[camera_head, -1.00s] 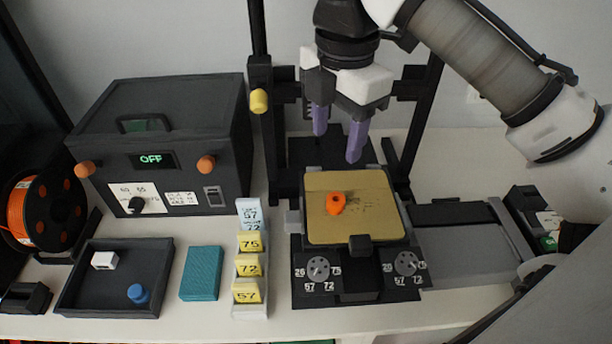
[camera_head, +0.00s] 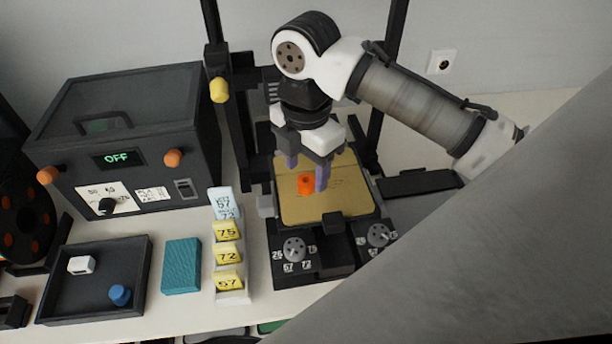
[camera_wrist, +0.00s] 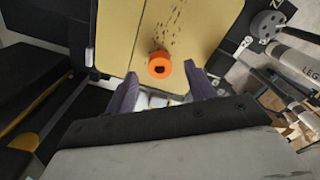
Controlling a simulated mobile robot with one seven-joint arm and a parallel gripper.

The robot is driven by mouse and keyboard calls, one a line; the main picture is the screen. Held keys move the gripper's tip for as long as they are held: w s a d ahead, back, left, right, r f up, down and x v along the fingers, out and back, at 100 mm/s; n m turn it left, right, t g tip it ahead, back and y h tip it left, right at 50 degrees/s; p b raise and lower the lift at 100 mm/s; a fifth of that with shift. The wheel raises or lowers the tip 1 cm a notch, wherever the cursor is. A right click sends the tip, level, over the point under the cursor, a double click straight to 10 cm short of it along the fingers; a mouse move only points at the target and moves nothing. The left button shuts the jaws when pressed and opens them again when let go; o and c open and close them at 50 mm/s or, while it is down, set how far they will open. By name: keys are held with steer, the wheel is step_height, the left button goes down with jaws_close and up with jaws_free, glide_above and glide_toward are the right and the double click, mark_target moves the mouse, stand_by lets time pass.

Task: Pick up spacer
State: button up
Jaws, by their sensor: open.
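The spacer is most likely the small orange ring-shaped part (camera_head: 305,183) lying on the gold plate of the printer bed (camera_head: 325,213). In the wrist view the orange part (camera_wrist: 160,65) shows a dark hole and sits just beyond the fingertips, near the middle between them. My gripper (camera_head: 307,176) has two purple fingers, open and empty, one on each side of the orange part as seen from the head. In the wrist view my gripper (camera_wrist: 160,76) shows its fingers spread apart. I cannot tell the exact height of the fingertips above the plate.
A dark tray (camera_head: 96,307) at left holds a white part (camera_head: 81,264) and a blue part (camera_head: 120,295). A teal block (camera_head: 181,266), yellow number cards (camera_head: 227,255) and a dark oven box (camera_head: 120,135) stand left of the printer. Black printer uprights (camera_head: 232,110) flank my arm.

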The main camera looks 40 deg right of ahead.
steer(key=shift+f, duration=1.1)
steer(key=c, duration=1)
steer(key=shift+c, duration=0.2)
steer(key=shift+r, duration=0.1)
step_height(320, 180, up, 20)
